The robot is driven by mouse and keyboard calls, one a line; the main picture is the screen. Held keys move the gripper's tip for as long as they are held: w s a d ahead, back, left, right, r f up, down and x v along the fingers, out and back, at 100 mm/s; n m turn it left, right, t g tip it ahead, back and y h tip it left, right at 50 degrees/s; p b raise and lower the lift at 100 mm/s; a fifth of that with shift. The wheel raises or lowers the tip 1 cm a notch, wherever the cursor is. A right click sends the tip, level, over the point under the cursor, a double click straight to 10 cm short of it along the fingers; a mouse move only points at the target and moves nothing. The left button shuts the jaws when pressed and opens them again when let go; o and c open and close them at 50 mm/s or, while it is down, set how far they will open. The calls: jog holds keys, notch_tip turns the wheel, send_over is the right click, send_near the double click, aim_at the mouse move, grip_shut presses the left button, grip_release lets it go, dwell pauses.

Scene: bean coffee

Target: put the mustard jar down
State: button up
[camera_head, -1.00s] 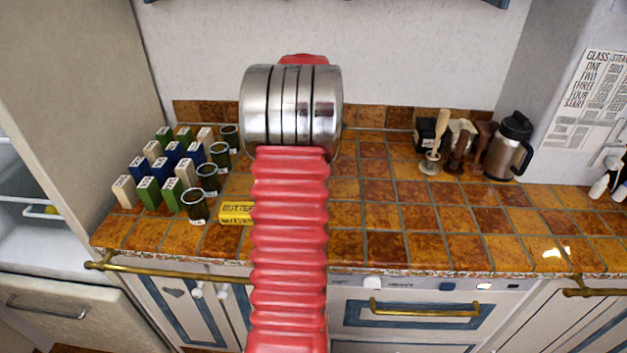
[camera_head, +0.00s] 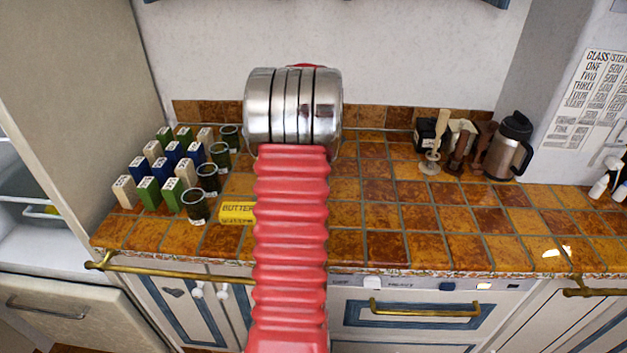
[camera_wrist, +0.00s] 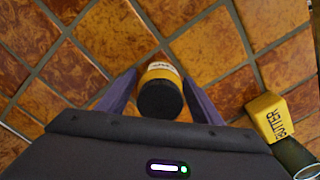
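The mustard jar (camera_wrist: 160,72) shows in the wrist view, yellow with a pale label and a black lid (camera_wrist: 160,99) facing the camera. It is between the two dark purple fingers of my gripper (camera_wrist: 161,76), which sit close on both sides of it. The tiled counter (camera_wrist: 220,60) is behind and below it; I cannot tell whether the jar's base touches the tiles. In the head view my red and silver arm hides my gripper and the jar.
A yellow butter pack (camera_head: 236,212) lies left of my arm; it is at lower right in the wrist view. Several dark glass jars (camera_head: 195,207) and coloured boxes (camera_head: 149,193) stand on the left. A steel flask (camera_head: 507,147) stands back right. The counter (camera_head: 420,225) is clear right of my arm.

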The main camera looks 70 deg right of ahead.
jog(key=c, duration=1.2)
jog(key=shift+r, duration=0.15)
notch_tip(320, 180, up, 10)
jog(key=shift+f, duration=0.1)
dwell(0.9)
